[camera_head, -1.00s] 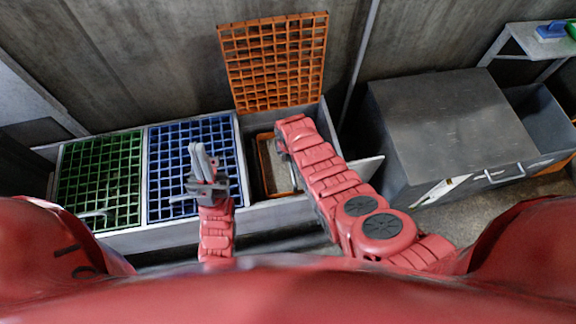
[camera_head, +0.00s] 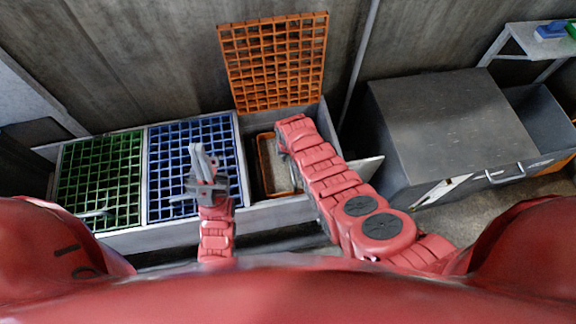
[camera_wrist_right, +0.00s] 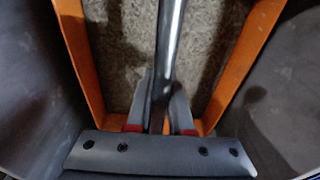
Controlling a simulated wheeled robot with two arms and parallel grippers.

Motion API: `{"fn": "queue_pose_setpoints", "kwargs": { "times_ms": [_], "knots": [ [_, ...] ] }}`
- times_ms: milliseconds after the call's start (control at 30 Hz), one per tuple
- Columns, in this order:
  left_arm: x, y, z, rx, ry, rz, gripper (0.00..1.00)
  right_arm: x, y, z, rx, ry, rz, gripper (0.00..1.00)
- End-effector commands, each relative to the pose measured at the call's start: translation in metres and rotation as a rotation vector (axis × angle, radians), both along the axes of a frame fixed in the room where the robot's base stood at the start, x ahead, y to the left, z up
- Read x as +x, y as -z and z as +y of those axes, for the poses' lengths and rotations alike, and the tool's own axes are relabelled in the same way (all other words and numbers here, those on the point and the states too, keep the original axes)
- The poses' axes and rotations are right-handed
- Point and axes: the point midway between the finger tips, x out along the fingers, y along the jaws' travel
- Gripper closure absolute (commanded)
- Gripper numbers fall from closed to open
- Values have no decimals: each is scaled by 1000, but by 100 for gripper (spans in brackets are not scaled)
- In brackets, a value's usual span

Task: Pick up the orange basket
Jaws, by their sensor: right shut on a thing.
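The orange basket (camera_head: 262,160) is in the right-hand compartment, under the raised orange grate; part of it is hidden by my right arm. In the right wrist view the orange rim (camera_wrist_right: 80,60) frames a grey, grainy inside. A grey metal bar, which looks like the handle (camera_wrist_right: 172,40), runs down between the fingers. My right gripper (camera_wrist_right: 165,115) is shut on this handle at the near side of the basket. In the head view its fingertips are hidden behind the arm. My left gripper (camera_head: 205,165) is above the blue grate, fingers pointing up, with nothing seen in it; its opening is unclear.
The orange grate (camera_head: 275,65) stands open against the wall. Blue (camera_head: 165,170) and green (camera_head: 98,175) grates lie shut to the left. Compartment walls stand close around the basket. A grey metal cabinet (camera_head: 450,120) is to the right.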

Motion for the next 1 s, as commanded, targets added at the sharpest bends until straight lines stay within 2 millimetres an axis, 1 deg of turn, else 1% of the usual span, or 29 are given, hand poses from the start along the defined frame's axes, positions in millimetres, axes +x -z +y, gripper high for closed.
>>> {"fn": "queue_pose_setpoints", "kwargs": {
  "times_ms": [267, 467, 800, 967, 1000],
  "knots": [
    [0, 0, 0, 0, 0, 0, 100, 0, 0, 0, 0, 0, 1, 100],
    [0, -3, 0, 0, 0, 0, 100, 0, -6, 0, 0, 0, -1, 100],
    [0, -11, 0, 0, 0, 0, 100, 1, -34, 0, 1, 0, -4, 100],
    [0, -13, 0, 0, 0, 0, 100, 1, -53, 0, 1, 1, -5, 100],
    [0, -13, 0, 0, 0, 0, 100, 2, -59, 1, 3, 0, -9, 100]
  ]
}}
